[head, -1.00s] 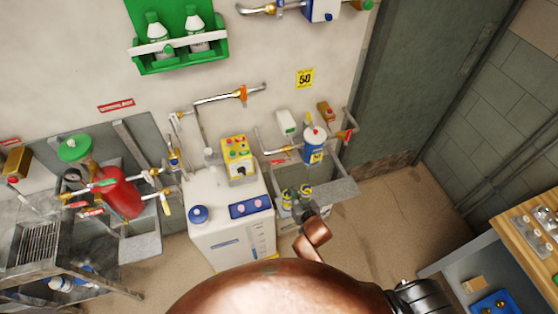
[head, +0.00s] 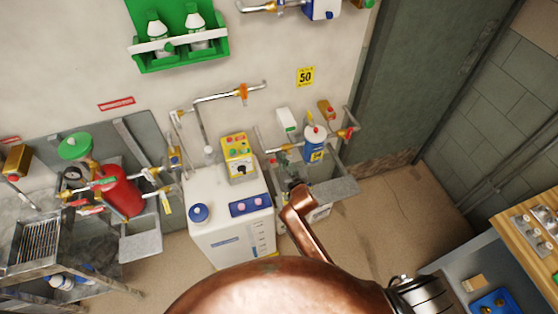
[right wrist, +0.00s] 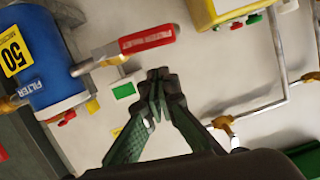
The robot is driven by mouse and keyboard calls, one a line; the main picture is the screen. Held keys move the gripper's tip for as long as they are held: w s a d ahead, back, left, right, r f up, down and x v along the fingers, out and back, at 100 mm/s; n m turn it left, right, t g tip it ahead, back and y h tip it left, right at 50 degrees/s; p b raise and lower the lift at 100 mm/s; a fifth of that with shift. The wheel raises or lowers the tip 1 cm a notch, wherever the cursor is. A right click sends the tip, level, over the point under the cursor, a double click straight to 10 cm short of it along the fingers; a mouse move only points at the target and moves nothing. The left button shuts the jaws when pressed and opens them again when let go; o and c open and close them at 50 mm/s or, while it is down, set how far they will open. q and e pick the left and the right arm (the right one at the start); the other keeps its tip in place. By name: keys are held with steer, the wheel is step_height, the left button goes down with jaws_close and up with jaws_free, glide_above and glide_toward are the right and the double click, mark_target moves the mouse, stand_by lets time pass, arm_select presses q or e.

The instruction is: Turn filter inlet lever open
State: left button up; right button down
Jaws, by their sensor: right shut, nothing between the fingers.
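The blue filter (head: 314,150) hangs on the wall, with a yellow 50 label; it also shows at the left of the right wrist view (right wrist: 52,82). The red inlet lever (right wrist: 147,39) is beside the filter on its inlet pipe. In the head view the lever (head: 271,162) is small and partly hidden near my gripper. My right gripper (right wrist: 158,88) is shut and empty, its fingertips apart from the lever in the picture, below the red grip. In the head view it (head: 283,160) is just left of the filter. My left gripper is out of view.
A yellow control box (head: 238,158) stands above a white tank (head: 228,215), left of my gripper. Another red handle (head: 345,133) is right of the filter. A grey shelf (head: 335,190) is below it.

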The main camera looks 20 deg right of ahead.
step_height(320, 180, down, 2)
steer(key=shift+a, duration=0.1)
steer(key=shift+s, duration=0.1)
